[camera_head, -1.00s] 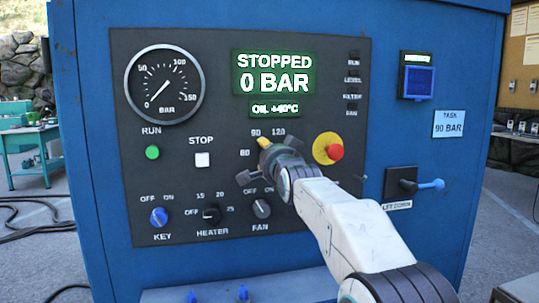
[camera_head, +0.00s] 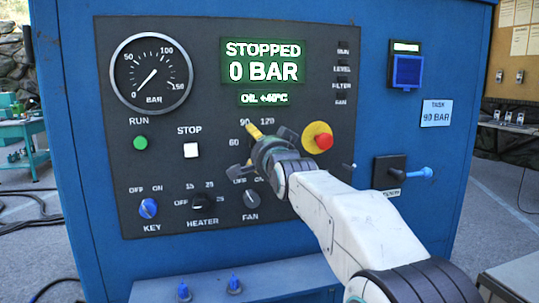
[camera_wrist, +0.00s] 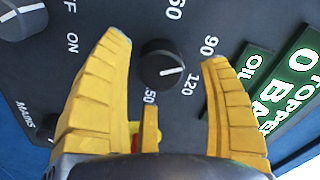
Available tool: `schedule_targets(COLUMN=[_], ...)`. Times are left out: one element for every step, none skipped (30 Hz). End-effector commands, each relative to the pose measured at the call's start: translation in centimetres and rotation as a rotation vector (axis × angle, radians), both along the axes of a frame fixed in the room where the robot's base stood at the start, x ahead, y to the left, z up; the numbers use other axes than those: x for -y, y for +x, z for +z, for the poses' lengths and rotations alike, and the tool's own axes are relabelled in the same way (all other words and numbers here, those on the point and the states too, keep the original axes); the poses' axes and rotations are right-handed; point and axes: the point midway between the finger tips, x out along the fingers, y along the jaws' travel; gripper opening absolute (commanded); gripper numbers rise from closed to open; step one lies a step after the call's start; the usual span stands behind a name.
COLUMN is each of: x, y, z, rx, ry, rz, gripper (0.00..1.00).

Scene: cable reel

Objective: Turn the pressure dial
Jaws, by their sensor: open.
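The pressure dial (camera_wrist: 162,65) is a round black knob with a white pointer line, seen in the wrist view. The pointer aims roughly between the printed 90 and 120. My gripper (camera_wrist: 168,53) is open, with one ribbed yellow finger on each side of the knob and a visible gap to each. In the head view my gripper (camera_head: 256,145) is at the panel below the 90 and 120 marks and hides the dial. The display (camera_head: 263,61) reads STOPPED, 0 BAR. The task card (camera_head: 436,113) reads 90 BAR.
A red mushroom button on a yellow disc (camera_head: 318,138) is close right of my gripper. The fan knob (camera_head: 251,198), heater knob (camera_head: 202,201) and blue key knob (camera_head: 148,208) are below. A blue-handled lever (camera_head: 415,173) sticks out at right. The gauge (camera_head: 151,74) reads near 0.

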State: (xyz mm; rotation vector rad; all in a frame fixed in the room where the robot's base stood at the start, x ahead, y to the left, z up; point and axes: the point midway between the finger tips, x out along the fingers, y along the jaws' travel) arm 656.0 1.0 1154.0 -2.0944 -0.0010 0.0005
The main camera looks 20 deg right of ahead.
Motion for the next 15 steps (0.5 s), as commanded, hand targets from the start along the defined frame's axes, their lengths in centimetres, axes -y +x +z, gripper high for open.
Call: schedule_targets(x=[0.0,0.0,0.0,0.0,0.0,0.0,0.0,0.0,0.0,0.0,0.0,0.0,0.0,0.0,0.0], y=[-1.0,-1.4,-2.1,-2.5,-3.0,-3.6,-4.1,-4.5,-5.1,-5.5,-5.9,-6.4,-6.7,-7.0,-7.4], z=[0.2,0.1,0.2,0.1,0.1,0.1,0.1,0.1,0.1,0.1,0.1,0.0,0.1,0.1,0.0], rx=[0.002,0.001,0.002,0.001,0.001,0.002,0.002,0.002,0.002,0.001,0.002,0.001,0.001,0.002,0.001], ry=[0.000,0.000,0.000,0.000,0.000,0.000,0.000,0.000,0.000,0.000,0.000,0.000,0.000,0.000,0.000], rz=[0.000,0.000,0.000,0.000,0.000,0.000,0.000,0.000,0.000,0.000,0.001,0.000,0.000,0.001,0.000], gripper=[0.70,0.70,0.70,0.70,0.70,0.70,0.70,0.70,0.70,0.70,0.70,0.70,0.70,0.70,0.70])
